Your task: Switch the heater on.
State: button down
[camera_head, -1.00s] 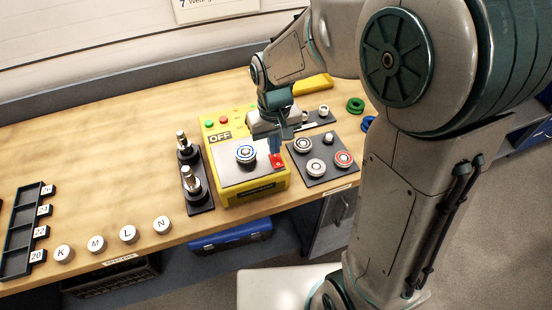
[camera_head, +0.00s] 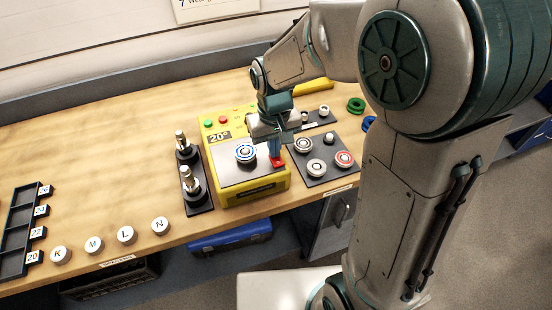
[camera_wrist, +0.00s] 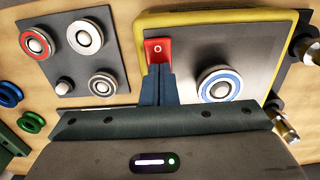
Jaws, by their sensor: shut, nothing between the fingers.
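The heater (camera_head: 232,190) is a yellow box with a grey top plate on the bench, and its display (camera_head: 219,136) reads 20°. A red switch (camera_head: 278,162) with a white ring mark sits at the plate's right front corner; it also shows in the wrist view (camera_wrist: 157,46). A round blue-and-white dial (camera_head: 246,153) is left of the switch. My gripper (camera_head: 275,154) is shut and empty, pointing down, with its fingertips (camera_wrist: 158,70) at the switch's edge. I cannot tell whether they touch it. The fingers hide part of the switch.
A dark plate (camera_head: 325,176) with several round knobs lies right of the heater. A dark stand (camera_head: 200,205) with metal posts is close on its left. Lettered white discs (camera_head: 94,244) line the front edge beside a black rack (camera_head: 12,262). The bench's left middle is clear.

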jog(key=shift+r, duration=0.1)
notch_tip(320, 180, up, 7)
jog(key=p, duration=0.5)
dwell(0.6)
jog(key=s+d+r+m+t+b, duration=0.1)
jog(key=s+d+r+m+t, duration=0.2)
jog(key=s+d+r, duration=0.3)
jog(key=s+d, duration=0.5)
jog(key=s, duration=0.1)
jog(key=shift+s+d+r+t, duration=0.2)
jog(key=shift+s+d+t, duration=0.15)
jog(key=shift+d+t, duration=0.05)
